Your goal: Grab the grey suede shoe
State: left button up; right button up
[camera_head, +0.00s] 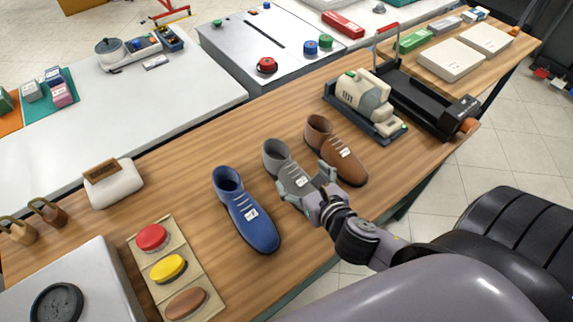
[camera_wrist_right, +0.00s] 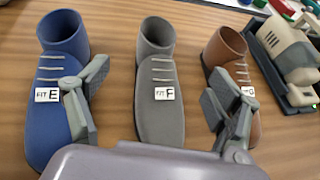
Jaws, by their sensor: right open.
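The grey suede shoe (camera_head: 279,160) stands on the wooden table between a blue shoe (camera_head: 243,209) and a brown shoe (camera_head: 337,150). In the right wrist view the grey shoe (camera_wrist_right: 160,85) carries a white tag reading "FIT F". My right gripper (camera_head: 306,188) is open over the toe end of the grey shoe and hides part of it in the head view. In the right wrist view its fingers (camera_wrist_right: 160,105) appear on either side of the grey shoe, overlapping the blue and brown shoes. I cannot tell whether they touch any shoe. My left gripper is not in view.
A beige machine (camera_head: 364,102) on a dark base stands right of the brown shoe. A tray with red, yellow and brown pads (camera_head: 170,268) lies left of the blue shoe. Some bare wood lies behind the shoes.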

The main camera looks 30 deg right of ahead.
aim_at(286, 161)
jog(key=shift+w, duration=0.35)
jog(key=shift+p+x, duration=0.4)
jog(key=shift+x, duration=0.75)
jog(key=x, duration=0.3)
jog(key=shift+w+f, duration=0.2)
jog(key=shift+w, duration=0.1)
jog(key=x, duration=0.3)
jog(key=shift+p, duration=0.3)
jog(key=shift+w+f, duration=0.25)
jog(key=shift+w, duration=0.4)
jog(key=p+x, duration=0.1)
jog(key=x, duration=0.3)
jog(key=shift+a+f, duration=0.1)
jog(key=shift+a, duration=0.1)
jog(key=shift+w+f, duration=0.2)
jog(key=shift+w, duration=0.2)
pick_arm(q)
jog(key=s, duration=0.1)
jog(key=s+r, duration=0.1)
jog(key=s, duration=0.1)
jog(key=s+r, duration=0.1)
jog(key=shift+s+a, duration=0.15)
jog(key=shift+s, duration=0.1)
